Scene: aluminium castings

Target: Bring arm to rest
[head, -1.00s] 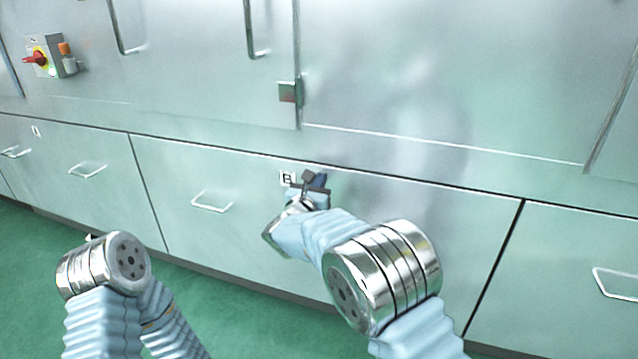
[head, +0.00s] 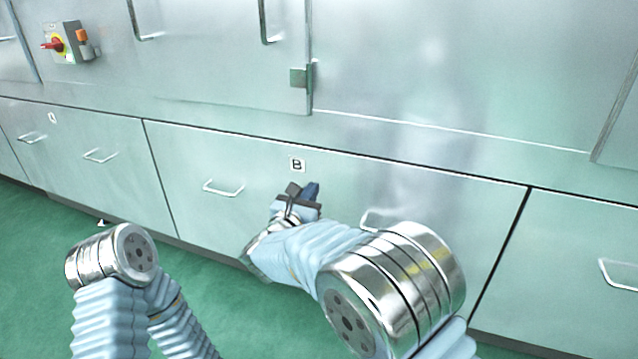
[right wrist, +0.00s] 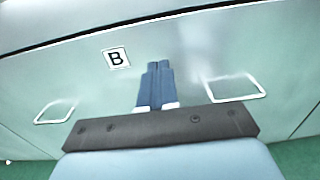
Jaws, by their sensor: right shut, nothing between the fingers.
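My right gripper (head: 305,190) is in front of the metal drawer front marked B (head: 210,160), a little below the B label (head: 297,165). In the right wrist view its two blue fingers (right wrist: 158,82) lie together with nothing between them. They point toward the drawer front, between its two handles; I cannot tell how far off they are. My left arm (head: 115,255) shows at the lower left, folded, and its gripper is not clearly visible.
Drawer B has a left handle (head: 223,188) and a right handle (head: 372,218), partly behind my right arm. Green floor (head: 210,275) lies open below the drawers.

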